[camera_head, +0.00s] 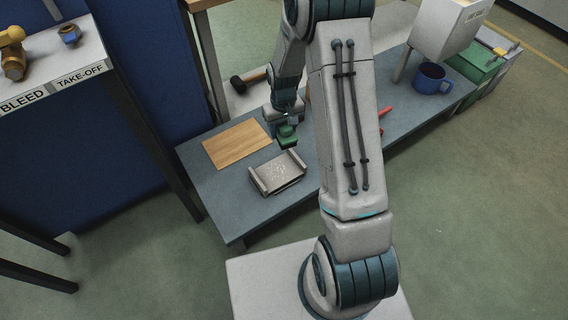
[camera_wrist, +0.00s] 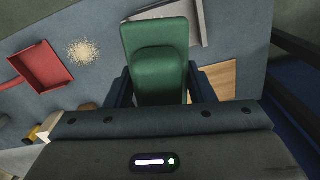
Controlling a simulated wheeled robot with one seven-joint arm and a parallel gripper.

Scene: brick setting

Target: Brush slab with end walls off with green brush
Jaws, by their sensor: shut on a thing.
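The slab with end walls (camera_head: 280,176) is a grey tray-like piece lying on the blue-grey bench, with pale crumbs scattered over its middle. Part of it shows at the top of the wrist view (camera_wrist: 183,12), cut off by the edge and partly hidden behind the brush. My gripper (camera_head: 287,122) is shut on the green brush (camera_wrist: 158,45), whose broad green body fills the middle of the wrist view. In the head view the brush (camera_head: 287,136) hangs just behind the slab, apparently above the bench. Its bristles are hidden.
A wooden board (camera_head: 236,144) lies left of the brush. A red dustpan (camera_wrist: 42,72) and a pile of pale crumbs (camera_wrist: 84,52) are on the bench, mostly hidden by my arm in the head view. A blue mug (camera_head: 431,78) stands at the far right.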

